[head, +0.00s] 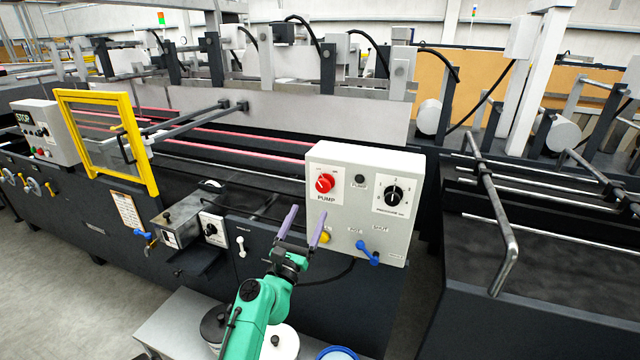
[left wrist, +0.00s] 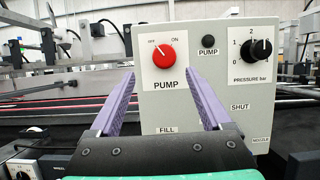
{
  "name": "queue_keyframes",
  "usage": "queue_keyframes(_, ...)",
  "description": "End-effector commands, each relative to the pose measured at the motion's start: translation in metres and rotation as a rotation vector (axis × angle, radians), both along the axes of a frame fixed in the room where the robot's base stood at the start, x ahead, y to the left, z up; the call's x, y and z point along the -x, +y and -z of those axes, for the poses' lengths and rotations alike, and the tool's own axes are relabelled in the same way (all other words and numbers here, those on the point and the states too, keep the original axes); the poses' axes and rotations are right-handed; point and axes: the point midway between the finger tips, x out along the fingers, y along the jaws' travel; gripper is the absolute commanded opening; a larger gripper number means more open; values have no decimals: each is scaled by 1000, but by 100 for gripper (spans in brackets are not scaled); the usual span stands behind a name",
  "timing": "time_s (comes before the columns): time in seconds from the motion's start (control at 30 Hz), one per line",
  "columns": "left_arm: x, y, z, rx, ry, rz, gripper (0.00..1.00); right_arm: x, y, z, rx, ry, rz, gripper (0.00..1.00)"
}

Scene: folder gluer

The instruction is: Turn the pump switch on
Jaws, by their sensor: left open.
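The pump switch is a red rotary knob (head: 325,182) above the word PUMP on a light grey control box (head: 345,222). In the left wrist view the red knob (left wrist: 163,56) sits between OFF and ON labels, and its white pointer mark is towards the OFF side. My left gripper (head: 304,228) is open, with its two purple fingers apart and pointing up at the box, below the knob. In the left wrist view the fingers (left wrist: 163,100) stand either side of the knob's panel, with nothing between them. I cannot tell the exact gap to the knob. My right gripper is not in view.
A black pressure dial (head: 393,195) and a dark PUMP indicator (head: 359,179) are on the same box. A blue lever (head: 367,253) and a yellow knob (head: 325,238) are lower down. A yellow-framed guard (head: 108,146) stands left. A metal rail (head: 495,215) is at right.

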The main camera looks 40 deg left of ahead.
Motion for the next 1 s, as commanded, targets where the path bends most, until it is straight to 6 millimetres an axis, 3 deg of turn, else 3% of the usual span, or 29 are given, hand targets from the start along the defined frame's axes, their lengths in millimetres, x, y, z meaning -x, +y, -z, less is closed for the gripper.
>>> queue_keyframes(0.03,-13,4,-14,-2,-3,2,82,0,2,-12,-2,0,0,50)
queue_keyframes(0.3,-68,24,-32,-2,-1,1,82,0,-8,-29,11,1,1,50)
queue_keyframes(0.43,-79,27,-35,-3,1,0,82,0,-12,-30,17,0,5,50)
queue_keyframes(0.67,-80,28,-34,-3,3,1,82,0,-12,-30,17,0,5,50)
queue_keyframes(0.77,-80,28,-34,-3,3,1,51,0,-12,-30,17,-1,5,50)
queue_keyframes(0.9,-80,27,-34,-3,3,1,0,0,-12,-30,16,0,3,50)
queue_keyframes(1.0,-80,27,-34,-3,3,2,0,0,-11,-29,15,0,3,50)
